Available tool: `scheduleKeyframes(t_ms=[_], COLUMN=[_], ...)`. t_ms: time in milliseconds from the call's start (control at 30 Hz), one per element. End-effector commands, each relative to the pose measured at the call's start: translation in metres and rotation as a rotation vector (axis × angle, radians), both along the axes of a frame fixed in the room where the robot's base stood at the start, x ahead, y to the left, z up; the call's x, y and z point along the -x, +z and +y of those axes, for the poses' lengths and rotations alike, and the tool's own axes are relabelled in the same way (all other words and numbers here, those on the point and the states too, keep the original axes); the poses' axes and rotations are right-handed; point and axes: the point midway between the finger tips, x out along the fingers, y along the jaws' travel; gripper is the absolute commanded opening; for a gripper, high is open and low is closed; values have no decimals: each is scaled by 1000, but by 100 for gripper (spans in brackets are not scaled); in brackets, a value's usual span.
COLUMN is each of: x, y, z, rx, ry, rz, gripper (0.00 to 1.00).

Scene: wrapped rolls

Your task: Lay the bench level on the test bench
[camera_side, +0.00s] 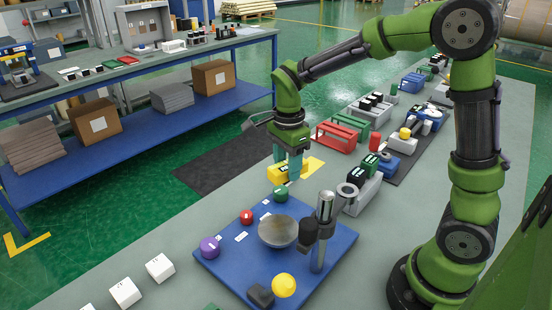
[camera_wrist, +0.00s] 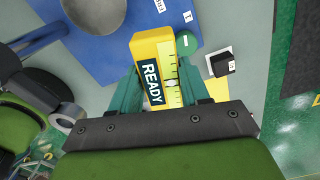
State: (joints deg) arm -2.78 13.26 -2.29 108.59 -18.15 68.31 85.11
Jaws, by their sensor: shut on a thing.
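The bench level is a yellow block (camera_side: 279,175) with a dark READY label and a scale with a vial, seen close up in the wrist view (camera_wrist: 147,50). My gripper (camera_side: 287,160) is shut on it, with one green finger at each side in the wrist view (camera_wrist: 160,82). In the side view it is near the far corner of a blue board (camera_side: 226,258), behind a green ball (camera_side: 281,194). Whether it touches the surface below is unclear. I cannot tell which surface is the test bench; a blue-framed bench (camera_side: 190,52) stands at the back left.
The blue board bears a red ball (camera_side: 247,217), a purple ball (camera_side: 210,247), a yellow ball (camera_side: 284,285), a round bowl (camera_side: 278,231) and an upright metal post (camera_side: 317,258). White blocks (camera_side: 160,267) lie front left. A red rack (camera_side: 342,135) stands behind right.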

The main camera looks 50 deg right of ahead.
Motion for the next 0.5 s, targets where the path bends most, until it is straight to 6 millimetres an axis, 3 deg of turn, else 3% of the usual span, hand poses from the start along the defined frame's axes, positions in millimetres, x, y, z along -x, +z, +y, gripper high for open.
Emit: scheduleKeyframes(t_ms=[33, 300, 500], x=[-12, -53, -69], y=[-9, -47, -64], z=[-25, -143, -204], rx=[1, 0, 0], ry=[-31, -38, 56], rz=[4, 1, -1], gripper=[5, 5, 0])
